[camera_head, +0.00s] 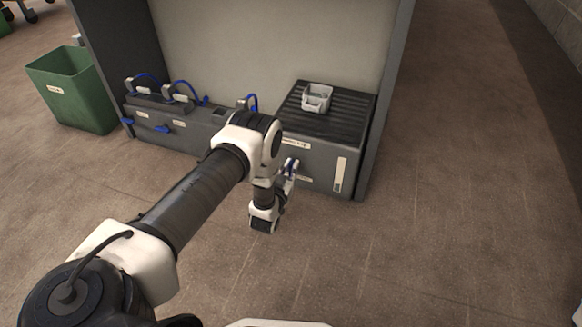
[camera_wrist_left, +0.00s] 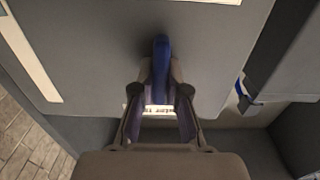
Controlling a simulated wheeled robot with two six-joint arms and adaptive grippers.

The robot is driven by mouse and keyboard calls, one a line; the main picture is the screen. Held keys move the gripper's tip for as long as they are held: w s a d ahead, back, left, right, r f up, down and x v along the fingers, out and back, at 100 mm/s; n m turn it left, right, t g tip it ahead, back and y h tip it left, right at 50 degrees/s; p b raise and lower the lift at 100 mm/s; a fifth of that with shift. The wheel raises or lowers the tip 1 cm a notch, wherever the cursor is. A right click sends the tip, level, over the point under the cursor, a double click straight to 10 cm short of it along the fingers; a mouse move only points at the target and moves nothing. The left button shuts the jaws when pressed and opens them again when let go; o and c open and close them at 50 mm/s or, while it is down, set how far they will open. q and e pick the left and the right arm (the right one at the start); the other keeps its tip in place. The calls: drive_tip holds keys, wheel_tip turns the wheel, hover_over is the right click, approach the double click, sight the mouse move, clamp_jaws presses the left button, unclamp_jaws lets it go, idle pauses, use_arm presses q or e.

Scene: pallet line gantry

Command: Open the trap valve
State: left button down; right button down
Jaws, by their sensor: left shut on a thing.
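My left gripper (camera_head: 290,168) is at the front face of the grey box at the right end of the unit. In the left wrist view my left gripper (camera_wrist_left: 160,98) is shut on a blue lever (camera_wrist_left: 161,64), the trap valve handle, which sticks out between the fingertips. A white label behind the fingers is partly covered and its text cannot be read in full. In the head view my own wrist hides most of the lever. My right gripper is in neither view.
The grey box has a ribbed black top (camera_head: 345,119) with a small light grey tray (camera_head: 317,97) on it. More blue levers (camera_head: 163,128) sit on the lower unit to the left. A green bin (camera_head: 75,88) stands at far left. The floor on the right is clear.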

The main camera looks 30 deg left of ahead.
use_arm(q)
drive_tip(key=shift+d+r+m+p, duration=0.15)
drive_tip(key=shift+m+p, duration=1.25)
drive_tip(key=shift+m, duration=0.3)
drive_tip(key=m+p, duration=0.2)
drive_tip(key=m, duration=0.2)
drive_tip(key=shift+w+d, duration=0.1)
drive_tip(key=shift+d, duration=0.05)
drive_tip(key=m+p, duration=0.1)
drive_tip(key=m, duration=0.2)
drive_tip(key=f+m, duration=0.1)
drive_tip(key=m, duration=0.3)
drive_tip(key=m+p, duration=0.1)
drive_tip(key=m, duration=0.2)
drive_tip(key=shift+d+f+m+p, duration=0.15)
drive_tip(key=shift+d+m+p, duration=0.05)
drive_tip(key=shift+m+p, duration=0.15)
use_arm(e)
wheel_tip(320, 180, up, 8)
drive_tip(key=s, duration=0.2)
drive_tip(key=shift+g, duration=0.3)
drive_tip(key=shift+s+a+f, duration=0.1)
use_arm(q)
drive_tip(key=c, duration=1.2)
unclamp_jaws()
